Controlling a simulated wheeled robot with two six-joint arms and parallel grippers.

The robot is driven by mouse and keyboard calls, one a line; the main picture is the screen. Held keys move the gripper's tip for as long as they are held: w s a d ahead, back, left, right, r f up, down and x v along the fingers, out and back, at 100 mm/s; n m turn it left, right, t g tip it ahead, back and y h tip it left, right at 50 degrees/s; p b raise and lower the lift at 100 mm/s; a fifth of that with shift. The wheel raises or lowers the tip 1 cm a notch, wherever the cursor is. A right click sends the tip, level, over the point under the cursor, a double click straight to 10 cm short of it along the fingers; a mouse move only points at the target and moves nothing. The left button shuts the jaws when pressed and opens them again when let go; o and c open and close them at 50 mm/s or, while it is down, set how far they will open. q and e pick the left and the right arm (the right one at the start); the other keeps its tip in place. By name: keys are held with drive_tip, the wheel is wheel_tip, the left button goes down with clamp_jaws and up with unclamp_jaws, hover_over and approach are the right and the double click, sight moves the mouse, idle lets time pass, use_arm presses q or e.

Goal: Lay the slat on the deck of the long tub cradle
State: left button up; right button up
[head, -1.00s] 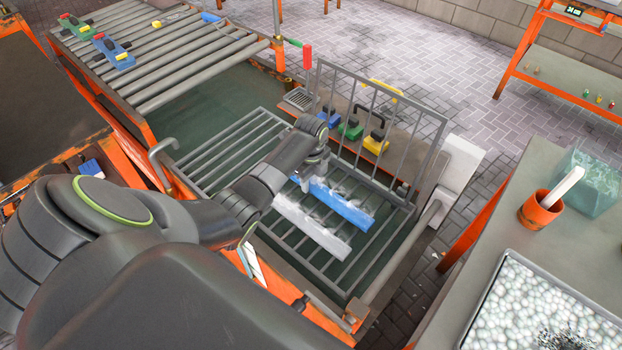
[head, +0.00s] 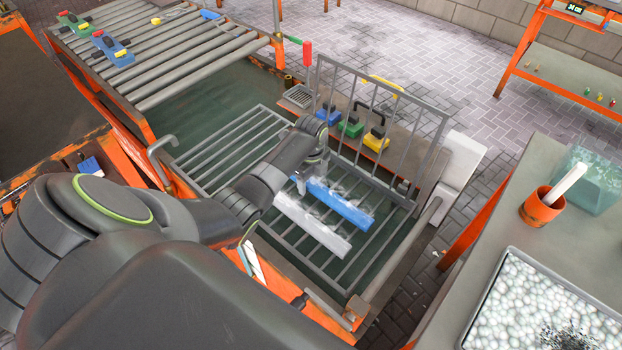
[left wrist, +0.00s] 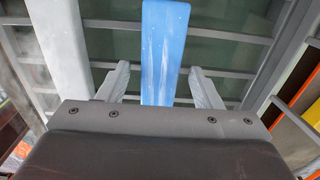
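A blue slat (head: 345,206) lies across the grey bar deck of the long tub cradle (head: 222,150), beside and roughly parallel to a whitish slat (head: 312,226). In the left wrist view the blue slat (left wrist: 163,45) runs up between my fingers, and the pale slat (left wrist: 58,45) is off to the left. My left gripper (head: 312,178) is over the far-left end of the blue slat. Its fingers (left wrist: 160,88) are apart, with a gap on each side of the slat. My right gripper is out of view.
An upright barred gate (head: 385,125) stands along the cradle's far side, with blue, green and yellow handled blocks (head: 350,127) behind it. A roller conveyor (head: 170,55) is at back left. A bench with an orange cup (head: 540,210) and a bead tray (head: 500,287) is at right.

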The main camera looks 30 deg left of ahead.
use_arm(q)
wheel_tip(320, 180, up, 17)
drive_tip(key=p, duration=0.2)
drive_tip(key=shift+r, duration=0.2)
drive_tip(key=shift+s+f, duration=0.1)
idle(0.6)
